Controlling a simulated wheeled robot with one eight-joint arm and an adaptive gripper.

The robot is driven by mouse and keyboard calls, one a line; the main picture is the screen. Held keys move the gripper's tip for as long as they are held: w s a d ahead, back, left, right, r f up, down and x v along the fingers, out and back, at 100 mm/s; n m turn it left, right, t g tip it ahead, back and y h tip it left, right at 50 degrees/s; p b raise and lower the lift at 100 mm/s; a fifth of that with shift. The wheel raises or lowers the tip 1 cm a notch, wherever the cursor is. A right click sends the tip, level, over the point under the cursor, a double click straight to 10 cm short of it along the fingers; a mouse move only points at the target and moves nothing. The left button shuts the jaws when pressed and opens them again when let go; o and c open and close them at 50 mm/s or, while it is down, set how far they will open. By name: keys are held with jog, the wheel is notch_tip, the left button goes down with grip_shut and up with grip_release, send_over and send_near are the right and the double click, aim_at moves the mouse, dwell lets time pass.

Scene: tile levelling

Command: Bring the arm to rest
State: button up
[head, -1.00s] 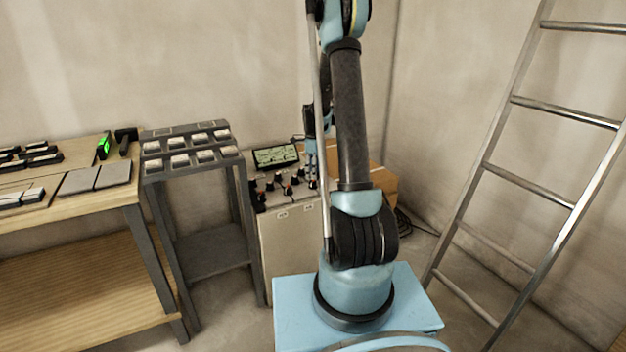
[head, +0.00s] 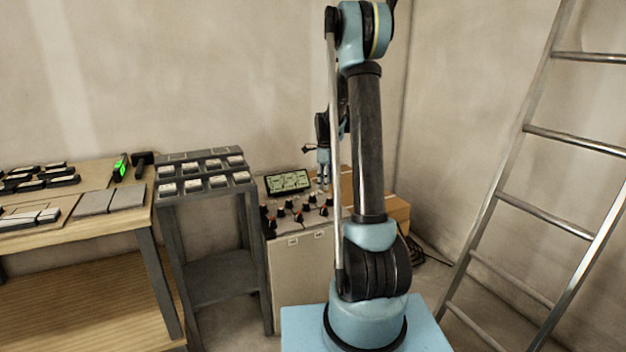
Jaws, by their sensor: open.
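My arm stands upright on its blue base, with its upper link rising to the top of the head view. My gripper (head: 323,172) hangs pointing down behind the arm, partly hidden by it. It is above the right part of the control console (head: 300,262), near the console's knobs (head: 297,209). It appears empty. I cannot tell whether its fingertips touch a knob.
A display (head: 288,181) stands at the console's back. A grey rack (head: 212,232) with small white-topped blocks stands left of it, then a wooden workbench (head: 100,228) with tiles (head: 110,199) and tools. A cardboard box (head: 390,212) is behind the arm. A ladder (head: 505,196) leans at right.

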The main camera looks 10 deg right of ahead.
jog(key=s+r+n+t, duration=0.1)
jog(key=s+r+n, duration=0.4)
jog(key=s, duration=0.6)
jog(key=s+r+n, duration=0.5)
jog(key=s+n, duration=0.1)
jog(key=s, duration=0.6)
jog(key=s+f+n, duration=0.4)
jog(key=s+n, duration=0.1)
jog(key=s, duration=0.5)
jog(key=s+f+n+t, duration=0.1)
jog(key=s+f+n, duration=0.2)
jog(key=s+n, duration=0.3)
jog(key=shift+s+f, duration=0.35)
jog(key=shift+s, duration=2.25)
